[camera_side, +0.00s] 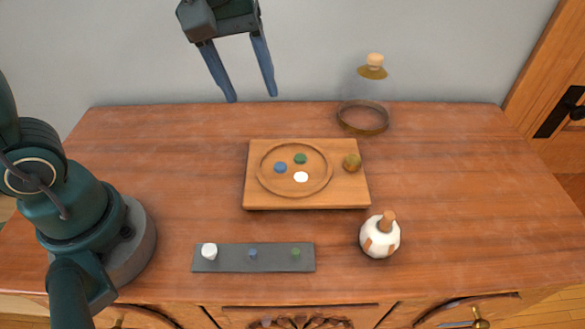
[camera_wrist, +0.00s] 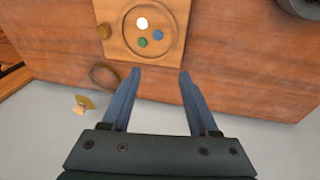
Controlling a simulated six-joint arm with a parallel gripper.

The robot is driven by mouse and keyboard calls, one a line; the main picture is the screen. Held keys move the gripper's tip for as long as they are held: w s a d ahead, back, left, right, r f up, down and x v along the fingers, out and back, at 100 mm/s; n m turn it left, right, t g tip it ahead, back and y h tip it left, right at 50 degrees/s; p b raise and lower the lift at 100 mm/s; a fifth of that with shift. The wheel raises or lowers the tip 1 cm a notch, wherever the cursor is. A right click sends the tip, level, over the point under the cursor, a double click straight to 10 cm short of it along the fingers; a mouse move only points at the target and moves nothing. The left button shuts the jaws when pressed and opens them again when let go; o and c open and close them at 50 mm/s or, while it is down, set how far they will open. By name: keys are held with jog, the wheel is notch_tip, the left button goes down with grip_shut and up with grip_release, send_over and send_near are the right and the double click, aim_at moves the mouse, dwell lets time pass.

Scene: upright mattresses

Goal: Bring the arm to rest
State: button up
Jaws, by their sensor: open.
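My gripper (camera_side: 251,97) is open and empty, raised high above the back edge of the table. Its two blue fingers point down and stand well apart. In the wrist view, my gripper (camera_wrist: 160,72) has nothing between its fingertips, with the table top behind them. My arm's base stands at the left of the table in the side view. No object touches the gripper.
A wooden board (camera_side: 257,197) with a round recess holds blue, green and white discs.

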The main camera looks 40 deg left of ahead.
jog(key=s+a+f+m+t, duration=0.1)
jog(key=s+a+m+t, duration=0.1)
jog(key=s+m, duration=0.6)
jog(key=shift+s+a+f+m+t, duration=0.3)
jog(key=shift+s+t, duration=0.1)
jog(key=shift+s, duration=0.7)
